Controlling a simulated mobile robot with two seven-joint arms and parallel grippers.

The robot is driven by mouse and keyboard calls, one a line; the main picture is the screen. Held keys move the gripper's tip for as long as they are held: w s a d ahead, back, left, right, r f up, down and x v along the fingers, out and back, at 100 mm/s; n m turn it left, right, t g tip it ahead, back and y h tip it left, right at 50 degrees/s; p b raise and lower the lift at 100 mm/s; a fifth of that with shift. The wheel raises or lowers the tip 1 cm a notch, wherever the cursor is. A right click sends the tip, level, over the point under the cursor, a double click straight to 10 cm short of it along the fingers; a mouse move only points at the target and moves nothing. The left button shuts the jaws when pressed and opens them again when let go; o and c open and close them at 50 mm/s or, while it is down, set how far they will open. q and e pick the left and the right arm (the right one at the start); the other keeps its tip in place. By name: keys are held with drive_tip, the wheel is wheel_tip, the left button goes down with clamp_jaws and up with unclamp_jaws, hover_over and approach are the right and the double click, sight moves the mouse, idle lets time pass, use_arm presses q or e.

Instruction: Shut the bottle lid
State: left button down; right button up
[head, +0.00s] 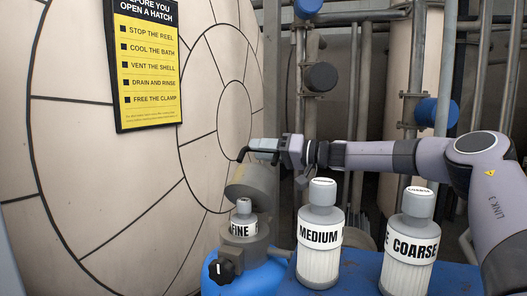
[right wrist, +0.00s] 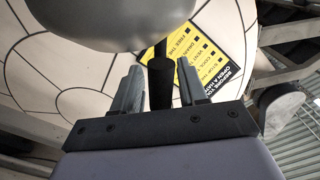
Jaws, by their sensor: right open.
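The grey rounded lid (head: 250,182) stands raised and tilted above the bottle marked FINE (head: 240,230) in the head view. A black handle (head: 242,154) sticks up from the lid's upper side. The lid's grey underside or shell fills the top of the right wrist view (right wrist: 110,18). My right gripper (head: 262,150) is at the handle, above the lid. In the right wrist view its two fingers (right wrist: 160,85) are open, with the black handle between them. I cannot tell whether a finger touches it. My left gripper is out of view.
Bottles marked MEDIUM (head: 320,240) and COARSE (head: 409,248) stand on the blue surface (head: 358,272), right of FINE. A black knob (head: 222,269) sits at the front left. A large pale round vessel (head: 90,190) with a yellow sign (head: 146,60) rises behind. Pipes stand at the back right.

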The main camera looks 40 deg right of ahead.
clamp_jaws()
drive_tip(key=shift+s+a, duration=0.1)
drive_tip(key=shift+a, duration=0.05)
